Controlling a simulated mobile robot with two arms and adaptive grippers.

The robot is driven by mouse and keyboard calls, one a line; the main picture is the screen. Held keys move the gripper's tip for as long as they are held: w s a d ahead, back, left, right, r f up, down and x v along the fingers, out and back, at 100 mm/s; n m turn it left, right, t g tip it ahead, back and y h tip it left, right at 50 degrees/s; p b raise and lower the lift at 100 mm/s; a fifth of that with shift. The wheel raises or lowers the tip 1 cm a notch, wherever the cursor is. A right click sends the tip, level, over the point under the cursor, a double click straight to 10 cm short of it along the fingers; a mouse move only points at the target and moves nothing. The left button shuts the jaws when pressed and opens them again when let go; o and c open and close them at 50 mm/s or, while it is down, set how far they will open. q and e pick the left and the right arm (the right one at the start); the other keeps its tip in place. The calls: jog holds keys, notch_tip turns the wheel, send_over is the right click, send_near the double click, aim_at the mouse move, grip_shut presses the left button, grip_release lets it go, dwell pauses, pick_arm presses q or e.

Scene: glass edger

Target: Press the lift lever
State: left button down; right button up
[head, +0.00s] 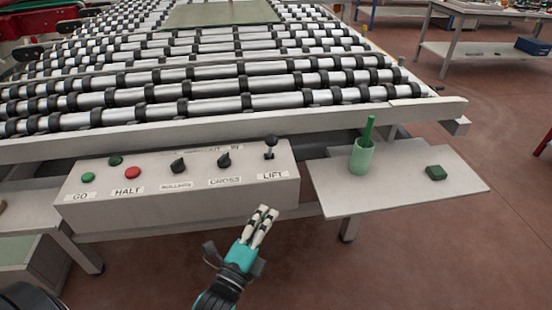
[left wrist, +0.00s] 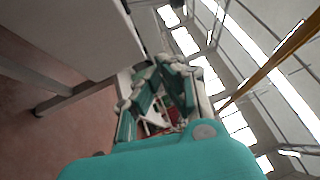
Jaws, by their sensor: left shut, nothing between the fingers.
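The lift lever (head: 270,147) is a short black-knobbed stick standing up from the right end of a pale control box (head: 180,195), above the label LIFT. My left gripper (head: 266,212) is in front of the box, below and slightly left of the lever, apart from it. Its fingers are together and empty, pointing up toward the box. In the left wrist view the gripper fingers (left wrist: 160,75) show against the ceiling, and the lever cannot be made out. My right gripper is not in view.
Left of the lever are two black knobs (head: 224,160), a red HALT button (head: 133,173) and a green GO button (head: 88,177). A side shelf (head: 400,195) at right holds a green cup (head: 361,157) and a dark green block (head: 436,173). The roller conveyor (head: 220,85) lies behind.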

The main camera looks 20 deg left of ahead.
pick_arm(q)
jog(key=r, duration=0.3)
jog(key=shift+s+a+r+m+t, duration=0.15)
jog(key=shift+s+r+m+t, duration=0.1)
jog(key=shift+m+t, duration=0.15)
jog(key=a+p+x, duration=0.2)
jog(key=p+x, duration=0.1)
jog(key=x, duration=0.9)
jog(key=shift+w+a+r, duration=0.15)
jog(key=shift+w+a, duration=0.2)
jog(key=shift+w, duration=0.1)
jog(key=shift+w+r, duration=0.1)
